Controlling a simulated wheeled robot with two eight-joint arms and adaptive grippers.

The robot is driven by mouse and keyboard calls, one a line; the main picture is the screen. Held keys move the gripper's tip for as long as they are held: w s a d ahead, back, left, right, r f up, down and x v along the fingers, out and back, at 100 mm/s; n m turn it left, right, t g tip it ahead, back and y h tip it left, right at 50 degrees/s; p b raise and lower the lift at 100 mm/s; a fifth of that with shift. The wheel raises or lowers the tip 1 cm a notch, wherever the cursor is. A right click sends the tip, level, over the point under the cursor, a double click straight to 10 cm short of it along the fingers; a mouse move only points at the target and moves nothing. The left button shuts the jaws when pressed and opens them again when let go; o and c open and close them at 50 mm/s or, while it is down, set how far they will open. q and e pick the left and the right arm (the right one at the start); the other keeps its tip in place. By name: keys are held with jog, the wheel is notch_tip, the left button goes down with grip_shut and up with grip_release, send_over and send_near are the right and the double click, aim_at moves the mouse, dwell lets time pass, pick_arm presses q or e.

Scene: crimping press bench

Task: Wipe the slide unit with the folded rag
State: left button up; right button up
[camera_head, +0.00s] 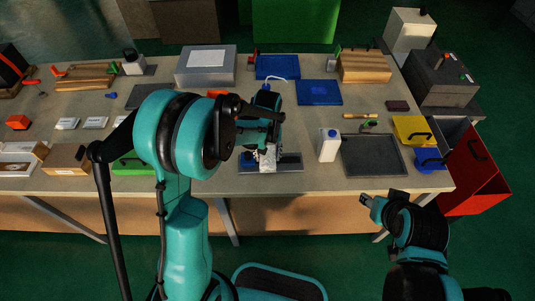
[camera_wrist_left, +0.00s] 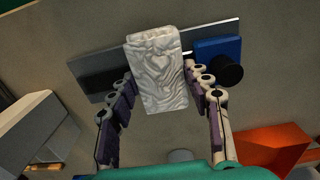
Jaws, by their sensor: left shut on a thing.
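The slide unit, a flat grey metal rail (camera_head: 291,164), lies near the front of the bench. The rail also shows in the left wrist view (camera_wrist_left: 95,77), with a blue block (camera_wrist_left: 215,50) and black knob (camera_wrist_left: 227,70) on its right part. My left gripper (camera_head: 266,148) is shut on the folded rag (camera_wrist_left: 158,80), which is white and wrinkled. The rag (camera_head: 268,159) hides the rail's middle; I cannot tell whether it touches. My right gripper (camera_head: 367,200) hangs off the bench's front edge at right, away from the slide unit; its jaw state is unclear.
A white bottle (camera_head: 328,146) stands just right of the slide unit, with a dark tray (camera_head: 373,156) beyond it. Blue trays (camera_head: 319,92) lie behind. A green tray (camera_head: 133,167) lies to the left, partly behind my left arm.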

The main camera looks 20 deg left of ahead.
pick_arm(q)
jog(key=shift+f, duration=0.15)
jog(key=o, duration=0.7)
jog(key=shift+o, duration=0.2)
jog(key=shift+r, duration=0.4)
jog(key=shift+c, duration=0.3)
jog(key=c, duration=0.9)
jog(key=shift+o, duration=0.2)
